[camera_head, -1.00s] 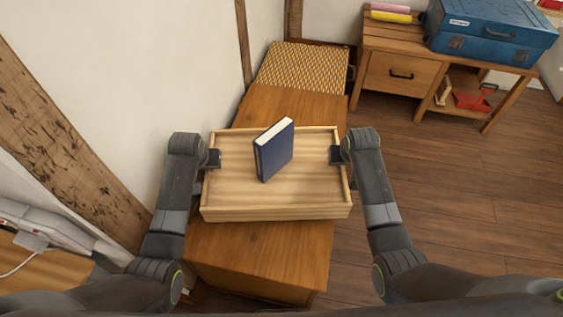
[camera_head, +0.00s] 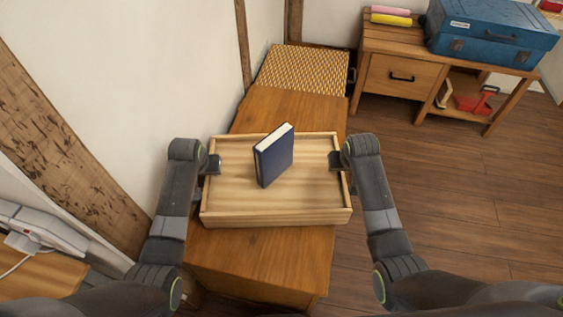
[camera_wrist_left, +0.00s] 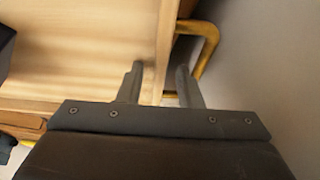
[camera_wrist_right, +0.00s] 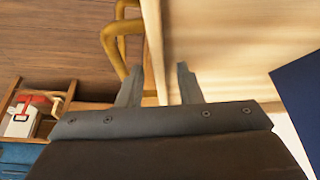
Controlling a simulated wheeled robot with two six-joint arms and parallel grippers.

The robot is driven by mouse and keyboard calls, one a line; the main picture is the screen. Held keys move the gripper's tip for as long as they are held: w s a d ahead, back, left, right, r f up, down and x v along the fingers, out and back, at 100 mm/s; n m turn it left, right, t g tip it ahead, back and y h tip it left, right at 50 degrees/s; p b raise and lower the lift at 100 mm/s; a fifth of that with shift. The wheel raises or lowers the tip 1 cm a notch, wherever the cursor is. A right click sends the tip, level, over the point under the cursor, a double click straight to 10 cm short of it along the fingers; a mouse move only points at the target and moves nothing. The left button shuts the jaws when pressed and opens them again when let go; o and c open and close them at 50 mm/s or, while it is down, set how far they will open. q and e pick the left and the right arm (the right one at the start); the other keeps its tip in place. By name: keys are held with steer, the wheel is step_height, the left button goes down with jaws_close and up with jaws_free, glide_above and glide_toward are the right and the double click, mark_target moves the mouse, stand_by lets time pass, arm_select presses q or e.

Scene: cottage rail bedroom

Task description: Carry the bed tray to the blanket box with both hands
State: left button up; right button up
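The bed tray (camera_head: 300,218), pale wood with low walls, appears over a long brown wooden top (camera_head: 262,262). A dark blue book (camera_head: 272,157) stands upright in it. My left gripper (camera_head: 206,166) is at the tray's left wall and my right gripper (camera_head: 343,160) at its right wall. In both wrist views, the left fingers (camera_wrist_left: 160,85) and right fingers (camera_wrist_right: 158,82) stand apart with a tray wall between them, and gaps show. A yellow bent bar (camera_wrist_left: 205,45) shows outside the wall. A woven-topped piece (camera_head: 302,68) lies beyond; which piece is the blanket box is unclear.
A wooden desk (camera_head: 388,72) with a blue case (camera_head: 490,32) stands at the back right. A white wall (camera_head: 150,80) with timber posts is close on the left. The wooden floor (camera_head: 430,190) on the right is clear.

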steer(key=shift+r, duration=0.1)
arm_select(q)
steer(key=v, duration=1.2)
arm_select(e)
steer(key=v, duration=1.1)
steer(key=shift+s+r, duration=0.25)
steer(key=shift+r, duration=0.1)
arm_select(q)
steer(key=shift+s+f, duration=0.1)
